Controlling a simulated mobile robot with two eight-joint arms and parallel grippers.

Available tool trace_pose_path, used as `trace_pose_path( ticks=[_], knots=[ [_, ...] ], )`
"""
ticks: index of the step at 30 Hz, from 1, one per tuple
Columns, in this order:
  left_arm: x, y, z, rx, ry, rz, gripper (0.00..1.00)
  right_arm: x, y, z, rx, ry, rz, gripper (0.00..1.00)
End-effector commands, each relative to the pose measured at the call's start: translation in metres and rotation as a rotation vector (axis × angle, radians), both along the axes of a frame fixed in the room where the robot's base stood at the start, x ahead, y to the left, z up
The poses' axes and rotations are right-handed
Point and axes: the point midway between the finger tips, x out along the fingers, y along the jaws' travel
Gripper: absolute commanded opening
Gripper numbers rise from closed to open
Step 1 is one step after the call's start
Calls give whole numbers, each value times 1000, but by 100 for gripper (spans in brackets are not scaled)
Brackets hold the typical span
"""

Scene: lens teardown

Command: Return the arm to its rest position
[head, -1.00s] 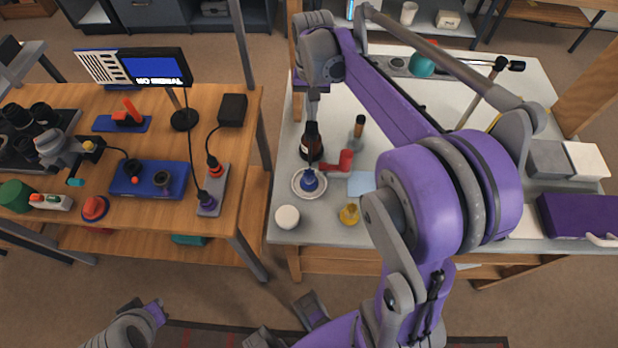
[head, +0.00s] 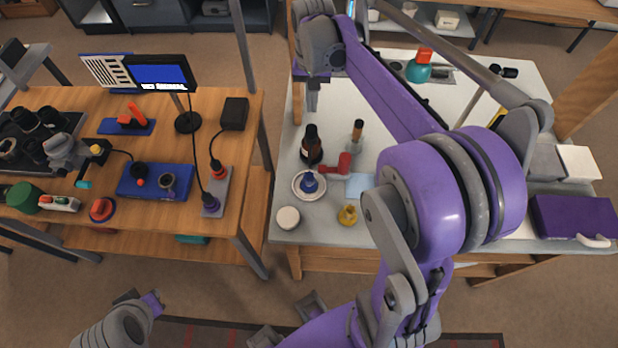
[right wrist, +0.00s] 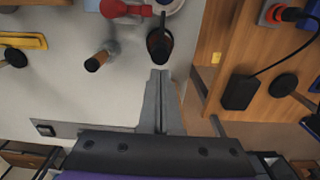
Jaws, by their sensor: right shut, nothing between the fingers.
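A wooden bench (head: 222,112) with several devices stands left, across a gap.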

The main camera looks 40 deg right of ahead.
Motion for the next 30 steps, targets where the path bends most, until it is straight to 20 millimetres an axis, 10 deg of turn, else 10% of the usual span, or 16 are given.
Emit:
trace_pose_path(
  ticks=[20,30],
  knots=[
    [2,0,7,0,-4,0,0,-1,1,9,-1,-2,4,0],
    [2,0,7,0,-4,0,0,-51,74,1,-59,-152,246,0]
  ],
)
